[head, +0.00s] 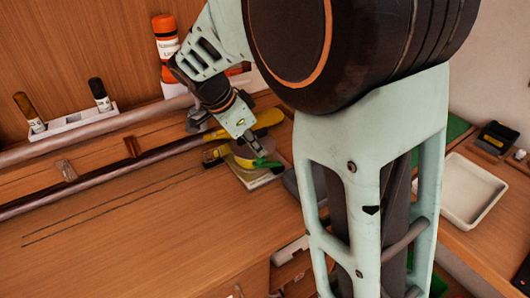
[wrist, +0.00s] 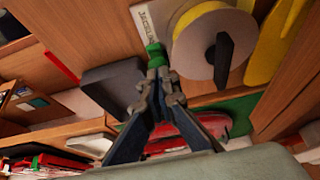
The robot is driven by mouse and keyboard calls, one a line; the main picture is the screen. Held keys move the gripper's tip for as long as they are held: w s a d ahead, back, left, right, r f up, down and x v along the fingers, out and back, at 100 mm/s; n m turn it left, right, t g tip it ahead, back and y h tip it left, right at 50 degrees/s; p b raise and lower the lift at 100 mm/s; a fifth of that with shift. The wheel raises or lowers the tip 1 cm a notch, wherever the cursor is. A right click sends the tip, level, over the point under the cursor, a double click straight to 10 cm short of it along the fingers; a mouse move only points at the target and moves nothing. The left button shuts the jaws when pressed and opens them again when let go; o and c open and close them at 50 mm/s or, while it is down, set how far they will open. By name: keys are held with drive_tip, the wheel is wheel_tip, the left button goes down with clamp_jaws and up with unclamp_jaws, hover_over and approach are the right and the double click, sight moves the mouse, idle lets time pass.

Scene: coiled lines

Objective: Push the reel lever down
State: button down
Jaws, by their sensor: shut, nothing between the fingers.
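A pale round reel (head: 241,153) sits on a light base on the wooden bench. In the wrist view the reel (wrist: 208,52) has a dark bar across its face and yellow at its rim. A green lever piece (head: 266,164) sticks out at the reel's near side. It also shows in the wrist view (wrist: 155,54), just beyond my fingertips. My gripper (head: 249,140) is shut and empty, close over the lever. In the wrist view its fingertips (wrist: 161,77) overlap the lever's lower end, and I cannot tell if they touch.
A dark grey block (wrist: 111,87) lies beside the reel. Yellow-handled items (head: 268,118) lie behind it. An orange bottle (head: 167,48) and a white rack (head: 75,123) with dark-capped bottles stand at the back. A white tray (head: 472,190) is at right. The bench front left is clear.

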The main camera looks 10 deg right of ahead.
sight(256, 163)
drive_tip(key=a+f+h+b, duration=0.1)
drive_tip(key=b, duration=0.1)
drive_tip(key=a+f+t+h+b, duration=0.1)
drive_tip(key=b, duration=0.2)
drive_tip(key=shift+s+f+h, duration=0.4)
drive_tip(key=shift+r+p, duration=0.4)
drive_tip(key=shift+r, duration=0.1)
drive_tip(key=shift+d, duration=0.15)
drive_tip(key=shift+w+d+r, duration=0.1)
drive_tip(key=shift+w+d, duration=0.25)
drive_tip(key=shift+d, duration=0.35)
drive_tip(key=shift+r, duration=0.1)
